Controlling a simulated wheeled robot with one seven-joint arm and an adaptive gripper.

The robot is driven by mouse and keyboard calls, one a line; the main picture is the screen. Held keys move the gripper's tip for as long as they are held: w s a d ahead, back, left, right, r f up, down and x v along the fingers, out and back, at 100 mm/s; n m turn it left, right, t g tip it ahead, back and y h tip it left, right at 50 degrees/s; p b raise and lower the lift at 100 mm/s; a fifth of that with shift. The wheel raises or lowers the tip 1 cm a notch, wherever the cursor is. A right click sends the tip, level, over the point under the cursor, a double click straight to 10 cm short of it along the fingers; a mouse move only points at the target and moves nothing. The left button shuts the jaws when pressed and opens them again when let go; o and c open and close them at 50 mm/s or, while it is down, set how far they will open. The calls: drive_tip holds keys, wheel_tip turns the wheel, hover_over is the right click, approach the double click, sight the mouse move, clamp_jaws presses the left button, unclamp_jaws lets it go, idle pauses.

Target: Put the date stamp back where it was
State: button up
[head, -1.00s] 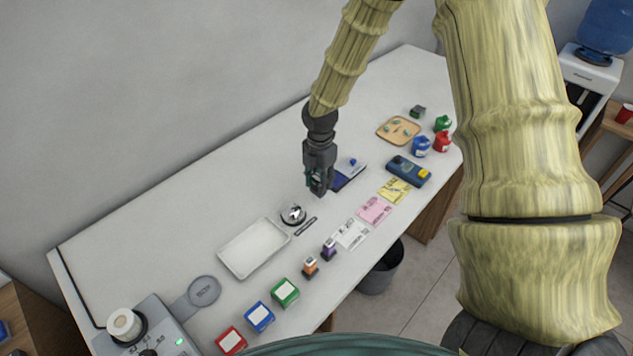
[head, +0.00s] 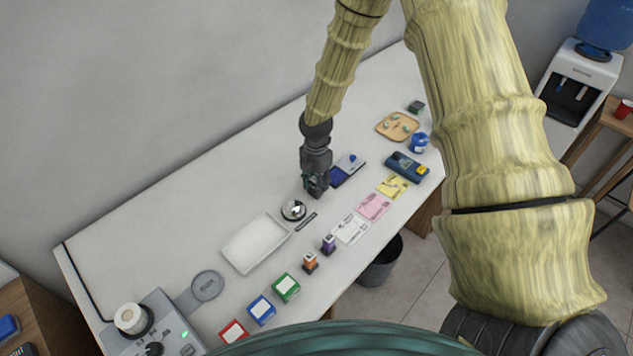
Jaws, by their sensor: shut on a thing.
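My gripper (head: 314,188) points down over the middle of the counter, between the bell and the dark blue pad. It is shut on a small dark, teal-tinged thing, mostly hidden by the fingers, which I take to be the date stamp. I cannot tell whether it touches the counter top. An orange stamp (head: 310,262) and a purple stamp (head: 328,244) stand upright near the front edge. The dark blue pad (head: 341,176) lies just right of my gripper, with a small blue knob-like thing at its far end.
The silver bell (head: 293,210), a dark pen-like bar (head: 306,221) and a white tray (head: 256,243) lie left and in front. Paper slips (head: 373,207) and a blue device (head: 407,168) are to the right. Green, blue and red boxes (head: 286,287) line the front. The counter's back left is clear.

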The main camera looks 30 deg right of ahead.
drive_tip(key=shift+f, duration=0.15)
drive_tip(key=o, duration=0.8)
drive_tip(key=shift+r, duration=0.2)
wheel_tip(320, 180, up, 12)
drive_tip(key=b, duration=0.4)
